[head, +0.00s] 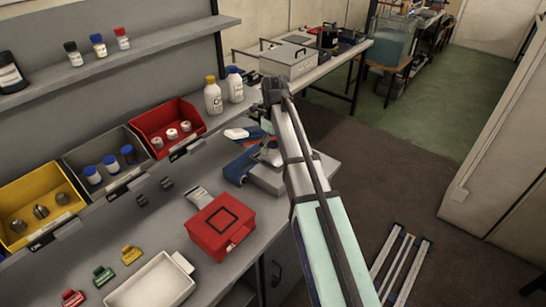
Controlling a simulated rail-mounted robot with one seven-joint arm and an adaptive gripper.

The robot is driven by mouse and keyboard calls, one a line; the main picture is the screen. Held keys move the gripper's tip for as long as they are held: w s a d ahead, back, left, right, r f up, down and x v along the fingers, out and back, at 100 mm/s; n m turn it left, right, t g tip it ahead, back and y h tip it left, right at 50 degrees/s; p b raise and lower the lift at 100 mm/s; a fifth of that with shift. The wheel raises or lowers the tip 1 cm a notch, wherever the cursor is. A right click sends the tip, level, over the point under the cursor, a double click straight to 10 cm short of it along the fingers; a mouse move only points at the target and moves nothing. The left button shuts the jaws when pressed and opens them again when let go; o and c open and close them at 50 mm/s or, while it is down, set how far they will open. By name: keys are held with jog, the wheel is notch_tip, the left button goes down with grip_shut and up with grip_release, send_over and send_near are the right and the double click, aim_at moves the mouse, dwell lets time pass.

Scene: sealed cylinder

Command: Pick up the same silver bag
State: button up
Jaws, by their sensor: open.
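A small silver-grey packet (200,197), which looks like the silver bag, lies on the grey bench just behind the red box (221,224). It appears flat, with a pale label or patch on it. My arm reaches up from the lower right to a dark joint above the bench, right of the packet. I cannot make out my gripper's fingers; the far side of the arm is hidden behind its own links. Nothing is seen touching the packet.
Yellow (43,209), grey (104,160) and red (178,128) bins with small items line the back. A white tray (150,284) and several coloured clips are at the front left. Blue-and-grey equipment (238,168) sits beside my arm.

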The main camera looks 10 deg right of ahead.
aim_at(273, 153)
jog(key=shift+a+f+p, duration=0.2)
jog(key=shift+f+p, duration=0.5)
jog(key=shift+f, duration=1.5)
jog(key=c, duration=1.4)
jog(key=shift+o, duration=0.2)
jog(key=shift+r, duration=0.15)
